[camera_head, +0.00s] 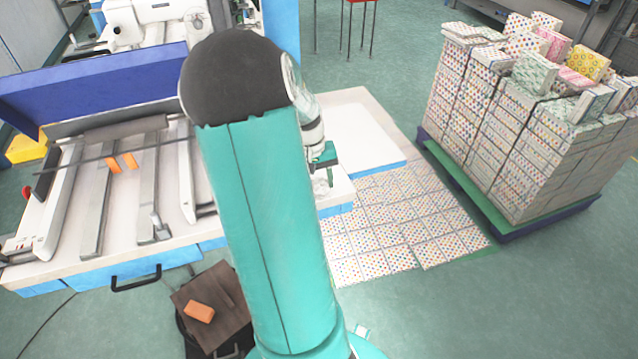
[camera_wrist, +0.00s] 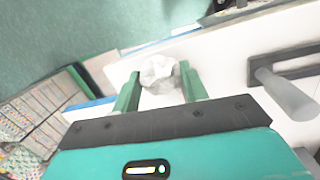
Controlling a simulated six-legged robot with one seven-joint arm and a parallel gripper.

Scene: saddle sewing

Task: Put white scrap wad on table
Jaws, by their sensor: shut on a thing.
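The white scrap wad (camera_wrist: 160,74) is a crumpled white lump between my gripper's two green fingers in the wrist view. My gripper (camera_wrist: 160,88) is shut on it. The white table (camera_wrist: 222,58) is behind and around the wad in that view; whether the wad touches it I cannot tell. In the head view my gripper (camera_head: 325,160) is partly hidden behind my arm, over the right part of the white table (camera_head: 372,135).
A machine with metal rails (camera_head: 150,180) fills the table's left part. Patterned sheets (camera_head: 400,215) lie on the floor at the right, beside a tall stack of patterned boxes (camera_head: 530,120). An orange block (camera_head: 199,311) lies on a brown stool. The table's right end looks clear.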

